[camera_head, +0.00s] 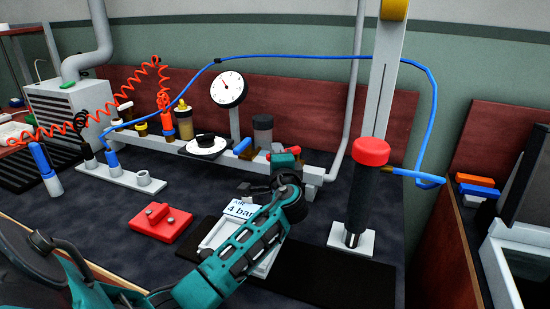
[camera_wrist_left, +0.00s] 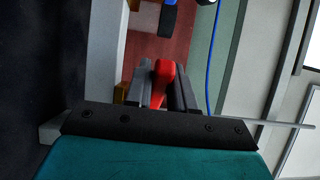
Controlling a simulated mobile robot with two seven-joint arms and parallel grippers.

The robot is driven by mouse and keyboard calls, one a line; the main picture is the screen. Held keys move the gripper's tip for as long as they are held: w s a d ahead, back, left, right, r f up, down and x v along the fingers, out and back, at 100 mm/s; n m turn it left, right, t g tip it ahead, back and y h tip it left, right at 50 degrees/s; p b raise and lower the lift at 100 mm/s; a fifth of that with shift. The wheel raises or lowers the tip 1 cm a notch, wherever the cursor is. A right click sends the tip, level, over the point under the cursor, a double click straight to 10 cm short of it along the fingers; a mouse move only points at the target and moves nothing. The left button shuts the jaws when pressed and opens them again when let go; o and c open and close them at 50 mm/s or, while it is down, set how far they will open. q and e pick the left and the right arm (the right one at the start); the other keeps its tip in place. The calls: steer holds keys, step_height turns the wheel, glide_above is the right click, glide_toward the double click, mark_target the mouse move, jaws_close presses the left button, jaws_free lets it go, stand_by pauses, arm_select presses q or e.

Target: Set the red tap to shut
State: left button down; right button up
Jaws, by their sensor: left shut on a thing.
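The red tap (camera_head: 288,151) is on the grey manifold rail along the back of the bench, and only a small part of its handle shows past my gripper in the head view. My left gripper (camera_head: 277,176) is at the tap, with the arm reaching up from the lower front. In the left wrist view the red handle (camera_wrist_left: 163,80) lies between the two dark fingers of the left gripper (camera_wrist_left: 161,88), which are shut on it. The tap's body is mostly hidden. My right gripper is in neither view.
A sign reading 4 bar (camera_head: 240,210) lies below my arm. A red block (camera_head: 161,221) sits to its left. A round gauge (camera_head: 229,89) stands behind, and a red-topped black cylinder (camera_head: 367,190) stands to the right. A blue hose (camera_head: 300,56) arches overhead.

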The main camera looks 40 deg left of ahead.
arm_select(q)
steer(key=shift+s+d+n+g+y+b, duration=0.1)
steer(key=shift+d+n+g+y+b, duration=0.2)
steer(key=shift+n+g+y, duration=0.35)
steer(key=shift+s+d+n+g+y+b, duration=0.1)
steer(key=shift+d+n+g+y+b, duration=0.1)
steer(key=shift+n+g+y+b, duration=0.45)
steer(key=shift+d+n+g+y+b, duration=0.15)
steer(key=shift+d+n+g+y, duration=0.2)
steer(key=shift+g, duration=0.55)
steer(key=c, duration=1)
jaws_free()
steer(key=shift+c, duration=0.2)
